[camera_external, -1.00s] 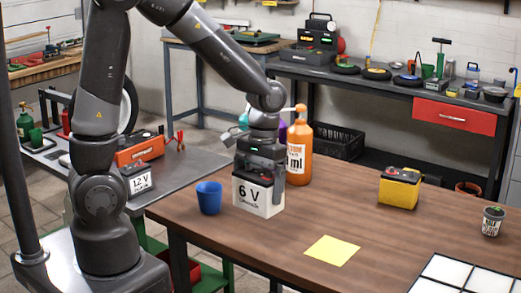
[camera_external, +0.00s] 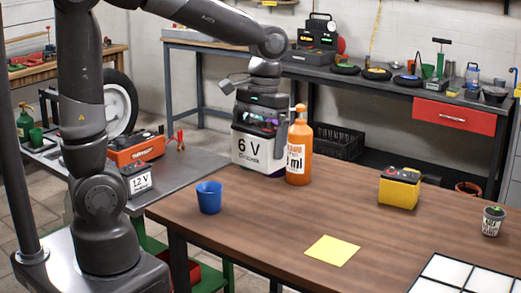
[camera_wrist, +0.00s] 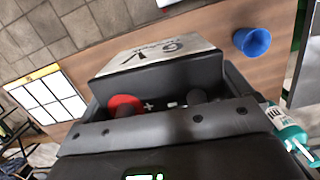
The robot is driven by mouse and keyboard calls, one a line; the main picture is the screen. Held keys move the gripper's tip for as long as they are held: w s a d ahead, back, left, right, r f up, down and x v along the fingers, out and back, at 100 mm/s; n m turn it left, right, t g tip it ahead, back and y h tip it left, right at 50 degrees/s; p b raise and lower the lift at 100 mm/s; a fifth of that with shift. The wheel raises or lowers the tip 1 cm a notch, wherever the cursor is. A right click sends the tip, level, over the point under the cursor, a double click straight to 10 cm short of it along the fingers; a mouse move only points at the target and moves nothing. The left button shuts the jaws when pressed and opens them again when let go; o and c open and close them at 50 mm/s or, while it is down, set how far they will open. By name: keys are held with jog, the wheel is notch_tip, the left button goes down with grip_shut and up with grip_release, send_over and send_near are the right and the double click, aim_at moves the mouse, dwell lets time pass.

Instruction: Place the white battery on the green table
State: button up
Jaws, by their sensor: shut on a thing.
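The white battery (camera_external: 250,152), marked 6 V, is held upright in my gripper (camera_external: 260,118). It appears raised above the brown table, at its far left, just left of the orange bottle. In the wrist view the battery's white label (camera_wrist: 152,50) and dark top with a red terminal show; my gripper (camera_wrist: 165,112) is shut on the battery. A grey-topped table with a green frame (camera_external: 205,275) stands at the left, partly hidden by my arm; it may be the green table.
The brown table (camera_external: 290,215) holds a blue cup (camera_external: 209,197), an orange bottle (camera_external: 299,148), a yellow battery (camera_external: 399,188) and a yellow sheet (camera_external: 332,250). A 12 V battery (camera_external: 138,181) and orange case (camera_external: 135,148) are on the grey top, which has some free room.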

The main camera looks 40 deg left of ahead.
aim_at(256, 127)
notch_tip(256, 127, up, 7)
jog(key=shift+r, duration=0.15)
jog(key=shift+w+a+r, duration=0.1)
jog(key=shift+w+r, duration=0.15)
jog(key=w+a+r+n+h, duration=0.2)
jog(key=w+a+n, duration=0.8)
jog(key=w+a, duration=1)
jog(key=w+a+f+n+t, duration=0.1)
jog(key=w+a+n, duration=0.15)
jog(key=a, duration=0.65)
jog(key=w+a+f+n, duration=0.1)
jog(key=w+a+n, duration=0.15)
jog(key=a, duration=0.65)
jog(key=w+a+n+t, duration=0.15)
jog(key=a+n, duration=0.25)
jog(key=a, duration=0.5)
notch_tip(256, 127, down, 26)
jog(key=shift+g, duration=0.35)
jog(key=shift+w+a+f, duration=0.1)
jog(key=shift+a+f, duration=2.65)
jog(key=shift+a, duration=0.2)
jog(key=shift+a+f, duration=2.7)
jog(key=shift+a, duration=0.2)
